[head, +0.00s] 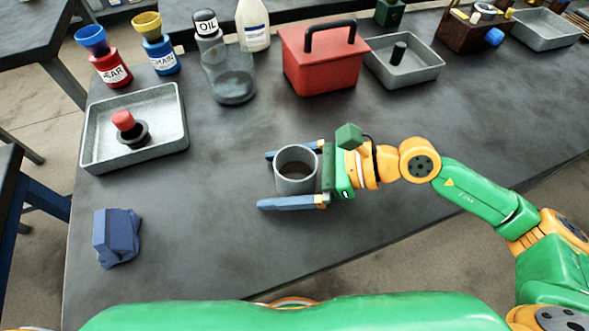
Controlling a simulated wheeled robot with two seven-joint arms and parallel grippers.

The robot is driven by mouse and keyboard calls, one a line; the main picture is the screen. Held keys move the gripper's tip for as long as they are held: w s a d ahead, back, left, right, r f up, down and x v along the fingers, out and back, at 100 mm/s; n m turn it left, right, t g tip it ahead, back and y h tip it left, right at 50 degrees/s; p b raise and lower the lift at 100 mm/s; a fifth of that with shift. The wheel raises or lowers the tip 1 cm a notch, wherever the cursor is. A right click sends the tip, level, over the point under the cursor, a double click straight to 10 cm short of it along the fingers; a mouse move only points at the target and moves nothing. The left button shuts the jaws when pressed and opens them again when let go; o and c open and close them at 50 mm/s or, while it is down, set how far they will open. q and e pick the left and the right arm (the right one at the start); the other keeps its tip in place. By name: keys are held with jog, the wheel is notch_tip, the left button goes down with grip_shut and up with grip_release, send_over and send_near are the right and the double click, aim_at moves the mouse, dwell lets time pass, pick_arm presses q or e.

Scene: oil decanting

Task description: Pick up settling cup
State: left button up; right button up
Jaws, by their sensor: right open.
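The settling cup (297,182) is a grey, open-topped cylinder with dark content inside. It stands upright on the dark table in the middle of the head view. My right gripper (265,180) comes in from the right with its two blue fingers on either side of the cup, one behind and one in front. The fingers are open, and a small gap shows at the front finger. The cup's right side is close to the gripper's palm; I cannot tell if they touch. My left gripper is not in view.
A clear container labelled OIL (228,80), a red toolbox (325,62) and a grey tray (405,62) stand behind. At left are a tray (165,142) with a red-topped part, two labelled bottles (112,68) and a blue block (118,236). Table between is clear.

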jog(key=shift+d, duration=0.1)
grip_shut()
jog(key=shift+r, duration=0.15)
